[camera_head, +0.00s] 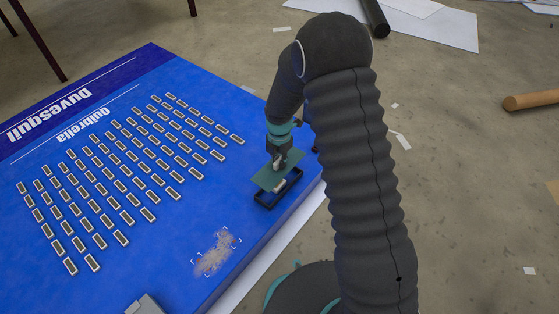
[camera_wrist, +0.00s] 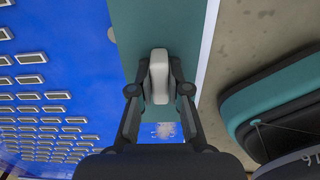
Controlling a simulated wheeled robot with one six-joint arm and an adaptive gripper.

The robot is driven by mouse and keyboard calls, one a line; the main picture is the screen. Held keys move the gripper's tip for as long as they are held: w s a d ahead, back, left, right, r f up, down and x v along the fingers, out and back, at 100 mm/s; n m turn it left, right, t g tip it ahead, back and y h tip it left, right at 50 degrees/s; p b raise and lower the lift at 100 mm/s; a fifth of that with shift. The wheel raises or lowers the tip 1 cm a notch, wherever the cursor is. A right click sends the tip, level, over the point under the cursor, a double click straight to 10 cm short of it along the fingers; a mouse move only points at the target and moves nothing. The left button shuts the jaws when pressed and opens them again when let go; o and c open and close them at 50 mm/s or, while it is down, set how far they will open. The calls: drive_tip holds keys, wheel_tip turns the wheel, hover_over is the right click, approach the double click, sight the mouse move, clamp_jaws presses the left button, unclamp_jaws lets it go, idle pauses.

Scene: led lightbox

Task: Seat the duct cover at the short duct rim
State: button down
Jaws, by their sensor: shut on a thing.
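The duct cover (camera_head: 267,181) is a flat teal-green plate with a pale upright grip. It also shows in the wrist view (camera_wrist: 190,28), with the grip (camera_wrist: 159,70) between my fingers. My gripper (camera_head: 279,163) is shut on this grip and points down; its fingers also show in the wrist view (camera_wrist: 159,90). The short duct rim (camera_head: 265,204) is a dark rectangular frame on the blue panel, near its right edge. The cover is over the rim, shifted toward the upper left in the head view, and appears apart from it. A pale piece (camera_head: 280,186) shows inside the rim.
The blue lightbox panel (camera_head: 150,225) carries rows of small LED modules (camera_head: 125,165). A bracket-marked dusty patch (camera_head: 215,252) lies left of the rim. A grey block (camera_head: 145,304) stands at the near edge.

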drive_tip(key=shift+f+b, duration=1.95)
drive_tip(key=shift+f, duration=1.8)
drive_tip(key=shift+f, duration=1.15)
drive_tip(key=c, duration=1.1)
unclamp_jaws()
drive_tip(key=shift+o, duration=0.2)
drive_tip(key=shift+r, duration=0.1)
drive_tip(key=shift+r+p, duration=2.55)
drive_tip(key=shift+r, duration=1.4)
